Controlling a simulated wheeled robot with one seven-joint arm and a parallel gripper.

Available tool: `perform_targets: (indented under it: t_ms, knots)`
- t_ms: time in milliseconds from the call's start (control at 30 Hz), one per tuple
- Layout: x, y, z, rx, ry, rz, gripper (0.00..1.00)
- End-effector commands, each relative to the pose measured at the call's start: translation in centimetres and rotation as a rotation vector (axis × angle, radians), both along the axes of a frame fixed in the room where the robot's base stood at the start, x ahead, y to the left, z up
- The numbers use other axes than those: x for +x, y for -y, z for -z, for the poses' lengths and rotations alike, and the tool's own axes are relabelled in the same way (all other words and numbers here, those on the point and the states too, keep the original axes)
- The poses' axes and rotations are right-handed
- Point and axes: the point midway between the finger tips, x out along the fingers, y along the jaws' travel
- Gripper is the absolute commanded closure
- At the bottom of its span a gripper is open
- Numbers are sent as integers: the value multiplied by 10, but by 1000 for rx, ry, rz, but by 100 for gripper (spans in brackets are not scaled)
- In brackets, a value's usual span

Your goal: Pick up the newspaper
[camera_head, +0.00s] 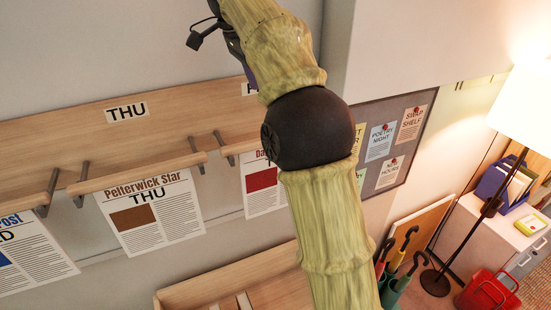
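Several newspapers hang from wooden rods on a wall rack. The Pelterwick Star newspaper (152,222), marked THU with a brown picture block, hangs under the THU label (127,112). A newspaper with a blue block (38,262) hangs at the far left, cut by the frame edge. A newspaper with a red block (262,180) hangs to the right, partly behind my arm. My arm rises through the middle, in front of the rack. A small dark part at the top, perhaps of my gripper (206,32), shows above the rack, apart from the newspapers. Its fingers cannot be made out.
A wooden bench or tray (180,296) is below the rack. A notice board (372,172) is on the wall at right. Umbrellas in a stand (391,288), a floor lamp (490,206), a red basket (487,291) and a white cabinet (490,232) stand at right.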

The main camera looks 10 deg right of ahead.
Motion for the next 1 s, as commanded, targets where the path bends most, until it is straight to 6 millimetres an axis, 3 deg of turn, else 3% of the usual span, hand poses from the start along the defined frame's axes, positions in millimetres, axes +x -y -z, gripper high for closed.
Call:
perform_targets:
  t_ms: [433,1000]
  knots:
    - [-1,0,4,0,0,5,55]
    - [2,20,69,0,-2,9,55]
